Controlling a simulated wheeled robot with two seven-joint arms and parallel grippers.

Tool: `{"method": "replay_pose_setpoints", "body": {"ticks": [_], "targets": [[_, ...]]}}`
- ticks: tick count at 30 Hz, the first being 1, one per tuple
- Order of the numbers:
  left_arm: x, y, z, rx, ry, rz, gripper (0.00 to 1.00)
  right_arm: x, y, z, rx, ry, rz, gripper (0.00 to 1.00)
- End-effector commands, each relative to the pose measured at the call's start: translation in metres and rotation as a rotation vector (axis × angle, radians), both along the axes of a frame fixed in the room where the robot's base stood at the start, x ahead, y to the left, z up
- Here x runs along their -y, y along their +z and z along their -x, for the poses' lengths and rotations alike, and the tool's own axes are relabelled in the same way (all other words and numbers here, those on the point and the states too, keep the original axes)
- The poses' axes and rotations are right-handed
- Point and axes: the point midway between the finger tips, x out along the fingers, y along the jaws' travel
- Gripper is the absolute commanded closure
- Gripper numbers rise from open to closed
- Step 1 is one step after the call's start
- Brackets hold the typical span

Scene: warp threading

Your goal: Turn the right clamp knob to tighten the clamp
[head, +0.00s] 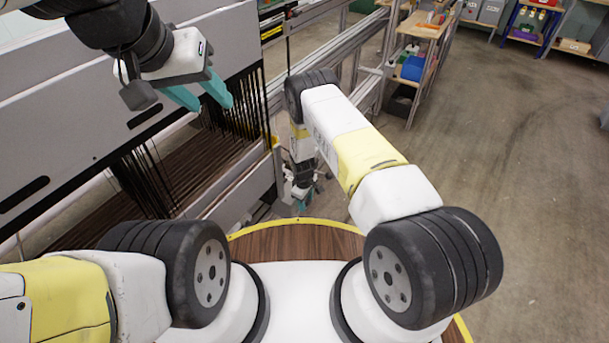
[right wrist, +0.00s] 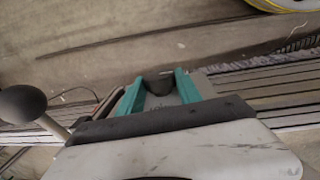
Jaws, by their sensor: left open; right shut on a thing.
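My right gripper (right wrist: 159,88) is shut on a dark rounded knob, which I take to be the right clamp knob (right wrist: 158,86), between its two teal fingers in the right wrist view. The clamp below the knob is mostly hidden by the gripper. In the head view my right gripper (head: 301,205) is small and low beside the loom's right end, and the knob cannot be made out there. My left gripper (head: 212,104) is open and empty, in front of the loom's upper beam, with its teal fingers apart.
The loom's grey frame (head: 60,90) with dark hanging threads (head: 150,175) fills the left of the head view. A black ball on a light rod (right wrist: 22,103) stands left of the right gripper. A shelf cart (head: 415,65) stands at the back; the floor (head: 510,150) at right is clear.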

Motion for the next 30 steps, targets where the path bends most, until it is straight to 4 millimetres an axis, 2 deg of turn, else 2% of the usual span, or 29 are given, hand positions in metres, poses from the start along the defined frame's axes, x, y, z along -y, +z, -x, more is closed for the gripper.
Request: {"method": "replay_pose_setpoints", "body": {"ticks": [15,28,29,30], "targets": [[0.0000,0.0000,0.0000,0.000,0.000,0.000,0.57,0.0034,-0.0023,-0.0056,-0.304,-0.002,-0.207,0.99],[0.0000,0.0000,0.0000,0.000,0.000,0.000,0.57,0.0041,-0.0013,-0.0053,-0.331,0.000,-0.222,0.99],[0.0000,0.0000,0.0000,0.000,0.000,0.000,0.57,0.0042,-0.0013,-0.0054,-0.331,-0.001,-0.223,0.53],[0.0000,0.0000,0.0000,0.000,0.000,0.000,0.57,0.0042,-0.0012,-0.0054,-0.331,-0.001,-0.223,0.45]]}}
